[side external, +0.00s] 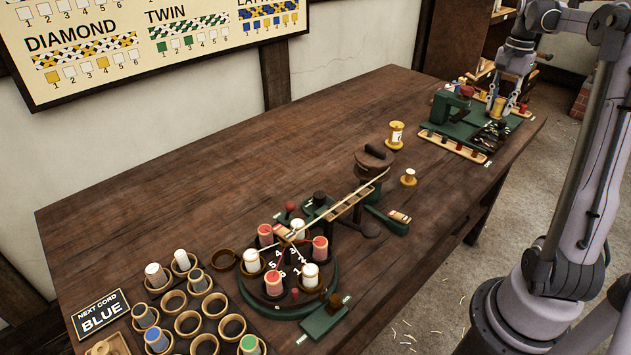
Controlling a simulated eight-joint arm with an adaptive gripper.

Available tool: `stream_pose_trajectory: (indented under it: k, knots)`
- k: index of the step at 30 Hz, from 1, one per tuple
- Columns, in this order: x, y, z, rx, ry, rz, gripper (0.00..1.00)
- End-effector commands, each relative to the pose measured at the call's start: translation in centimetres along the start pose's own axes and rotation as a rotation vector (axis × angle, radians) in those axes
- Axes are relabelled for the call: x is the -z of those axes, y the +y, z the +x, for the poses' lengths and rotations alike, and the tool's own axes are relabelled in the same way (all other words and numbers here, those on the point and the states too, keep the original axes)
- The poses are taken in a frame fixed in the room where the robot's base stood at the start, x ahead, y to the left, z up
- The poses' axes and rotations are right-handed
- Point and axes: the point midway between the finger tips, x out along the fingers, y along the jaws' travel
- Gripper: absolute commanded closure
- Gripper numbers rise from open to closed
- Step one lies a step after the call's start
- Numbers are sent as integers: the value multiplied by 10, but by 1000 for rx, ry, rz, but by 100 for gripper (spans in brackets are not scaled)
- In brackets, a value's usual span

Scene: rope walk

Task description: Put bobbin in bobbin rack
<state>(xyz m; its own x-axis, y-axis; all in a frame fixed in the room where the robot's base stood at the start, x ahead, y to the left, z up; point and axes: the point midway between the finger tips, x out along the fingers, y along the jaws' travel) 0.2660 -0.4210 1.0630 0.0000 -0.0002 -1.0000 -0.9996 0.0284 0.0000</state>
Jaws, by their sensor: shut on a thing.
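My gripper (501,101) is at the far right end of the table, low over the green winding station (462,127). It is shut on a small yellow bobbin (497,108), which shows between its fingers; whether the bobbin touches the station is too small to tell. The bobbin rack, a cluster of round wooden cups (188,323), is at the near left, far from my gripper. Some cups hold bobbins with white, grey, blue (156,339) and green (250,345) tops. Several cups are empty.
A round green carousel (334,281) with red and white bobbins stands beside the rack, cord running to a wooden post (374,163). A yellow spool (396,135) and a small bobbin (408,177) stand mid-table. A sign (101,312) reads "NEXT CORD BLUE". The table's back left is clear.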

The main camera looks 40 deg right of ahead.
Motion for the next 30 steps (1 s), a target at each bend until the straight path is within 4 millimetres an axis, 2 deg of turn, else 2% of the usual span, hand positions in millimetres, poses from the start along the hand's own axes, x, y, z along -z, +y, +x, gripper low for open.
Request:
stream_pose_trajectory:
  k: [8,14,21,26,30]
  knots:
    - [-38,-50,-1,0,0,-129,95]
    - [-89,-101,-1,0,0,-279,95]
    - [-180,-164,-1,0,0,-507,95]
    - [-249,-194,-1,0,0,-661,95]
    - [-311,-212,-1,0,0,-794,95]
